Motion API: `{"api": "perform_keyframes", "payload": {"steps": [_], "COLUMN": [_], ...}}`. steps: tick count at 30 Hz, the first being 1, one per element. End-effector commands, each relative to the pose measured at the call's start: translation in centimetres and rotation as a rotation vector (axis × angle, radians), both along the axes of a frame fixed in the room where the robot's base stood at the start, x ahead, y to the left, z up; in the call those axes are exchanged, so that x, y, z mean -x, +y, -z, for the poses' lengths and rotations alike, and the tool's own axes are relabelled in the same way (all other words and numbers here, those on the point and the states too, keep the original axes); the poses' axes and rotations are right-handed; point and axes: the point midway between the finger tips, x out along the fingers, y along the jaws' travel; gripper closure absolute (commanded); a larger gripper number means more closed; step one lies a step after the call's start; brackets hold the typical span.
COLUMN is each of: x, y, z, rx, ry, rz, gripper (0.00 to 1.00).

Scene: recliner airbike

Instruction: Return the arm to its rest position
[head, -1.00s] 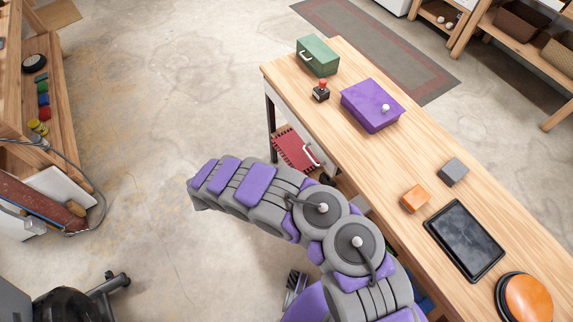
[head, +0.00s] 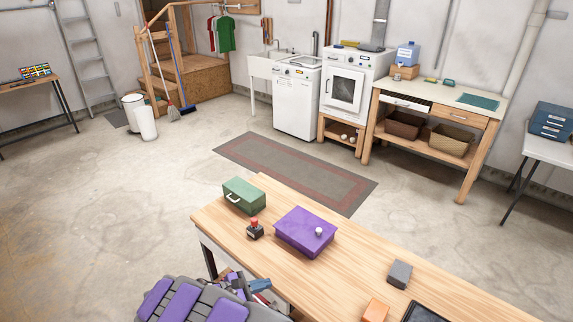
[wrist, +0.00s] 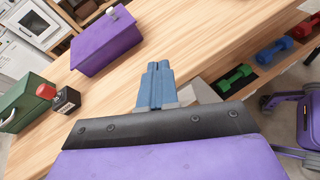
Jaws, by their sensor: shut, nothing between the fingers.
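My gripper (head: 262,284) shows low in the head view, beside the near long edge of the wooden workbench (head: 345,262). In the wrist view its two blue fingers (wrist: 157,68) are together with nothing between them. They are apart from the boxes.
Dumbbells (wrist: 270,52) lie on a shelf. Floor left of the bench is clear.

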Motion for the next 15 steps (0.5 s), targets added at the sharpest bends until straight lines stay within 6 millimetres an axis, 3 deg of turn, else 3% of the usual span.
{"api": "perform_keyframes", "payload": {"steps": [1, 7, 15], "x": [-0.5, 0.0, 3.8], "y": [-2.1, -9.4, -17.8], "z": [-2.1, -8.3, -14.9], "rx": [-0.018, -0.099, -0.24], "ry": [-0.028, -0.111, -0.214], "rz": [0.062, 0.292, 0.597], "gripper": [1.0, 1.0, 1.0]}}
